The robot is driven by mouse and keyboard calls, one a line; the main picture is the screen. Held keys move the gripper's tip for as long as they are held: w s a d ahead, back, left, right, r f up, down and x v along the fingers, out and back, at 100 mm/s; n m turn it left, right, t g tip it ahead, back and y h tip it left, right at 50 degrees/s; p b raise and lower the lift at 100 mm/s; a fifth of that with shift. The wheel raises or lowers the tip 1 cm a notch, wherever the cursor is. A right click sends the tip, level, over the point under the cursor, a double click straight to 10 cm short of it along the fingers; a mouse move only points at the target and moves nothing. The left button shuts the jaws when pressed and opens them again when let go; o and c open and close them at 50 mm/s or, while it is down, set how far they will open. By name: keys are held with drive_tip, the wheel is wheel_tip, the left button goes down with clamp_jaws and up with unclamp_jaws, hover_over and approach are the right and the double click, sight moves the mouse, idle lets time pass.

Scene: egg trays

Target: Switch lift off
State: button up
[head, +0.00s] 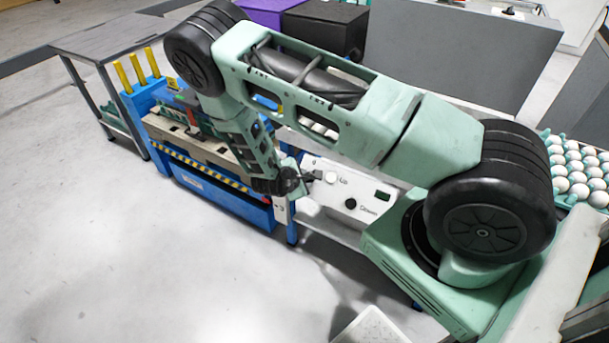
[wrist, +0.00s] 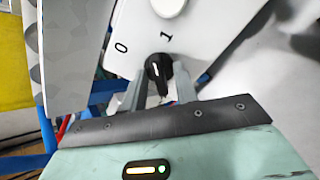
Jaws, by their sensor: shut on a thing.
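A black rotary switch knob (wrist: 156,70) sits on a white control panel (wrist: 205,40), with the printed marks 0 and 1 above it. A short pale line shows on the knob; I cannot tell for sure which mark it points at. My gripper (wrist: 159,86) has one finger on each side of the knob and is shut on it. In the head view my gripper (head: 308,178) is at the left end of the white panel (head: 376,210), and the switch is hidden behind it.
A white round button (head: 331,177) and another black knob (head: 350,203) are on the same panel. A blue machine (head: 222,203) with yellow posts stands left. White eggs in green trays (head: 575,175) are at right. Open floor (head: 130,250) lies in front.

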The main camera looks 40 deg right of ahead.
drive_tip(key=n+p, duration=0.2)
drive_tip(key=n, duration=0.2)
drive_tip(key=shift+d+f+n+p, duration=0.1)
drive_tip(key=shift+d+n+p, duration=0.2)
drive_tip(key=shift+n+p, duration=0.1)
drive_tip(key=n, duration=0.4)
drive_tip(key=shift+f, duration=0.1)
drive_tip(key=o, duration=0.4)
drive_tip(key=shift+a+r+p, duration=0.3)
drive_tip(key=shift+r+p, duration=0.1)
drive_tip(key=shift+p, duration=0.25)
drive_tip(key=p+v, duration=0.4)
drive_tip(key=v, duration=0.4)
drive_tip(key=shift+a, duration=0.2)
